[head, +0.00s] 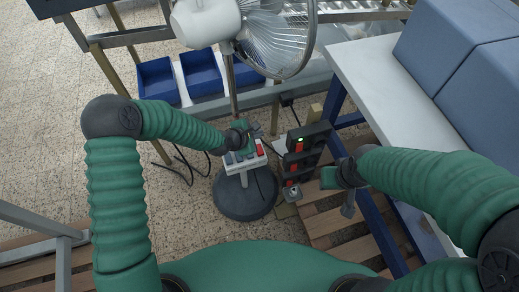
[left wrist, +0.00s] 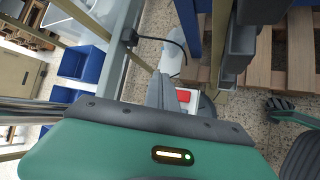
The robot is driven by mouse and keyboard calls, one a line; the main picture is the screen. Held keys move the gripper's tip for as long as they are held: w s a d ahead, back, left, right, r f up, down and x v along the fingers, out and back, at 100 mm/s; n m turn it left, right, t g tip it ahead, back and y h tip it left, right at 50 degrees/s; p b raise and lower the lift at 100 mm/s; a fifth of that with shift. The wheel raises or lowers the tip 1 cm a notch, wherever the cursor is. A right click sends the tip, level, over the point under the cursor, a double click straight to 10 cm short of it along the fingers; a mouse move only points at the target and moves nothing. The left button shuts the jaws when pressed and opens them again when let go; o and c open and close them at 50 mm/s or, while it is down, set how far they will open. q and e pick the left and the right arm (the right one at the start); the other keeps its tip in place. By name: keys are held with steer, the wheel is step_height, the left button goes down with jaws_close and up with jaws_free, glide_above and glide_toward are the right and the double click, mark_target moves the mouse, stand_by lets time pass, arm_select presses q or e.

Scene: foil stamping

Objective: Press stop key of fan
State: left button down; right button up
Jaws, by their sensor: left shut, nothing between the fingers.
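The fan stands at the centre of the head view, with a white motor housing and wire cage (head: 278,40), a thin pole and a round dark base (head: 245,203). Its pale control box (head: 238,164) sits low on the pole, with grey keys and a red key (head: 260,154) at the right end. My left gripper (head: 252,137) is shut and empty, close above the box; contact with a key cannot be told. In the left wrist view the red key (left wrist: 183,96) shows beside the dark fingers (left wrist: 161,92). My right gripper (head: 347,200) hangs at the right, its jaws unclear.
A dark stacked unit (head: 304,150) with red parts and a green light stands right of the control box. A white-topped table (head: 370,75) with blue boxes is at the right. Blue bins (head: 158,78) stand behind at left. Wooden pallets (head: 335,225) lie below right.

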arm_select(q)
steer(key=b, duration=0.6)
glide_toward(258, 145)
steer(key=w+d+f, duration=0.1)
steer(key=d, duration=0.1)
steer(key=w+d+f, duration=0.1)
steer(key=w+d, duration=0.1)
steer(key=shift+w+f, duration=0.1)
steer(key=shift+f, duration=0.25)
stand_by(0.9)
steer(key=shift+f, duration=0.4)
steer(key=shift+f, duration=0.4)
stand_by(0.4)
steer(key=shift+r, duration=0.1)
steer(key=shift+r+p, duration=0.6)
steer(key=shift+r, duration=0.2)
steer(key=shift+r, duration=0.1)
